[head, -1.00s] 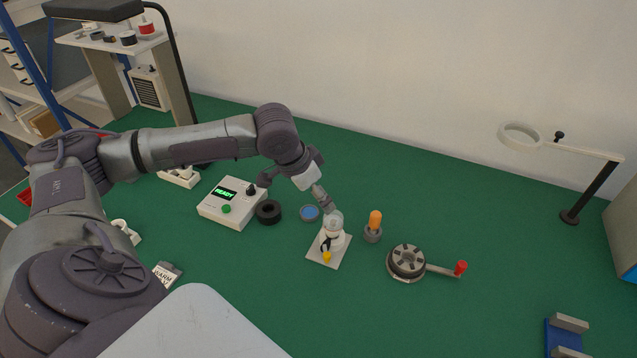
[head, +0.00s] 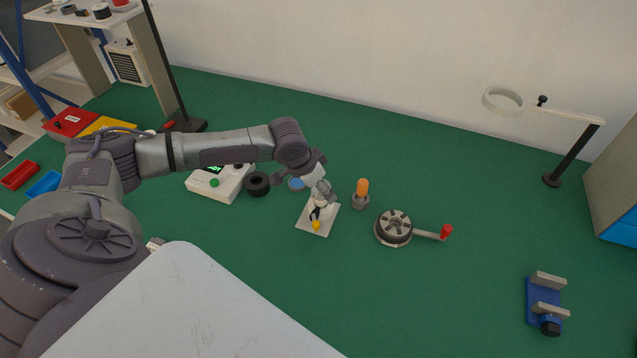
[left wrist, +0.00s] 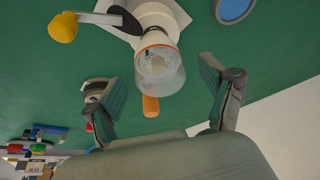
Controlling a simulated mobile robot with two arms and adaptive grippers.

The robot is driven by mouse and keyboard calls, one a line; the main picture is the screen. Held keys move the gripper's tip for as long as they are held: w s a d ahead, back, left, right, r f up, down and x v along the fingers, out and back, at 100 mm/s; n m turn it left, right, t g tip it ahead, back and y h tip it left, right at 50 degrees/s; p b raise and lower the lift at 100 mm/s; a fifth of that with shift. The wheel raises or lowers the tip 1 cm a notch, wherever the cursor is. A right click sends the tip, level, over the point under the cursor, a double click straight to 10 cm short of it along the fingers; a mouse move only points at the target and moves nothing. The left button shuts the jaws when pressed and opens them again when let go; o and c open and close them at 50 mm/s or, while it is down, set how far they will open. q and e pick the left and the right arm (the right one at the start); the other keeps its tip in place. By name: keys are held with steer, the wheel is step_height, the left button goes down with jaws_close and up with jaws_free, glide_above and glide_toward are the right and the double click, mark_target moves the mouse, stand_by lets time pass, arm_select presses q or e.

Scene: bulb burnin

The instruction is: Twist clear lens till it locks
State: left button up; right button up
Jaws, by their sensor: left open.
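The clear lens (left wrist: 160,68) is a see-through cup with an orange ring at its base, seated on a white fixture (left wrist: 152,22) in the left wrist view. In the head view the fixture's square base (head: 305,222) with its yellow knob (head: 316,225) shows, and my gripper mostly hides the lens. My left gripper (head: 323,190) is at the lens, coming from behind and above. In the left wrist view my left gripper (left wrist: 160,88) is open, one finger on each side of the lens, with visible gaps. My right gripper is not in view.
An orange lamp in a grey holder (head: 360,200) stands close right of the fixture. A grey round wheel with a red-handled crank (head: 393,228) is further right. A black ring (head: 257,184) and a white control box (head: 218,186) lie left. The green bench front right is mostly free.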

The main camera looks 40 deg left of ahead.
arm_select(q)
steer(key=c, duration=1.2)
steer(key=shift+r+m+p, duration=0.1)
steer(key=shift+m+p, duration=0.2)
steer(key=shift+p, duration=0.1)
steer(key=shift+m+p, duration=0.45)
steer(key=shift+m, duration=0.15)
steer(key=shift+a+m+g+h, duration=0.1)
steer(key=shift+m+g+h, duration=0.2)
steer(key=shift+m+h, duration=0.3)
